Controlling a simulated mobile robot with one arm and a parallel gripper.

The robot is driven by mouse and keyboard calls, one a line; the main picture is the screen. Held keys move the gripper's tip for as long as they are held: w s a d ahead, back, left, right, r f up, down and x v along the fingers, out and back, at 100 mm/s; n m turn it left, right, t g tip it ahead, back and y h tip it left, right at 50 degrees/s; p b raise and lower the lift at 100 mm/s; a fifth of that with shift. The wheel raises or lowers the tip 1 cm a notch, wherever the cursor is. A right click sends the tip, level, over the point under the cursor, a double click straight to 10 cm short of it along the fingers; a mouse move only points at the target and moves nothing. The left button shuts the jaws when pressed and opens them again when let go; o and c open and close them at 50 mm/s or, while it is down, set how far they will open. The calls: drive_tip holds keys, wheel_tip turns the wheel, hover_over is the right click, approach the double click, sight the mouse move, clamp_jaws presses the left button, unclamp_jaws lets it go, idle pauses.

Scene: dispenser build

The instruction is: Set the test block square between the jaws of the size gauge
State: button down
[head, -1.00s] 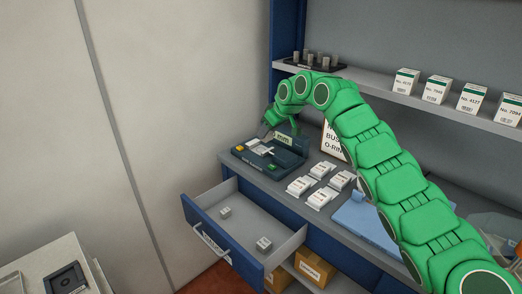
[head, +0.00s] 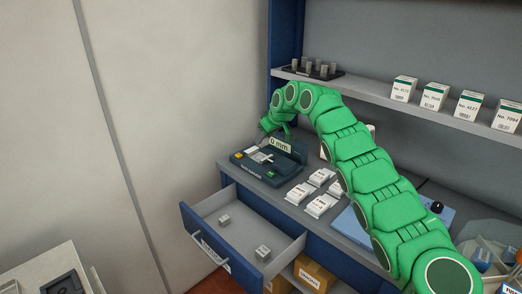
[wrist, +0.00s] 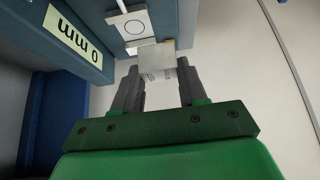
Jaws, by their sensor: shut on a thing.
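The size gauge (head: 289,161) is a dark unit on the counter's left end. Its display (head: 281,143) reads "0 mm". It has a yellow patch at the left and a green one at the front right. In the wrist view the display (wrist: 73,32) and a white plate with a ring mark (wrist: 133,26) show. My gripper (wrist: 160,72) is shut on a pale block with small print, the test block (wrist: 157,60), held between the fingertips near the gauge. Whether the block touches the gauge or sits square cannot be told.
An open drawer (head: 240,262) below the gauge holds two small grey blocks (head: 224,220). Several white packets (head: 318,206) lie right of the gauge, before a blue board (head: 352,228). A shelf (head: 380,90) above carries boxes and a dark rack (head: 313,72).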

drive_tip(key=shift+w+a+f, duration=0.2)
drive_tip(key=shift+w+f, duration=0.9)
drive_tip(key=shift+w, duration=0.1)
drive_tip(key=shift+w+a+f, duration=0.15)
drive_tip(key=shift+w+f, duration=0.95)
drive_tip(key=shift+w, duration=0.1)
drive_tip(key=shift+w+a+f, duration=0.2)
drive_tip(key=shift+w+f, duration=0.9)
drive_tip(key=shift+w, duration=0.1)
drive_tip(key=shift+w+a+f, duration=0.1)
drive_tip(key=shift+w+f, duration=0.1)
drive_tip(key=shift+f, duration=0.1)
drive_tip(key=shift+w+f, duration=0.1)
drive_tip(key=shift+f, duration=1.5)
drive_tip(key=shift+f, duration=0.1)
drive_tip(key=c, duration=0.6)
unclamp_jaws()
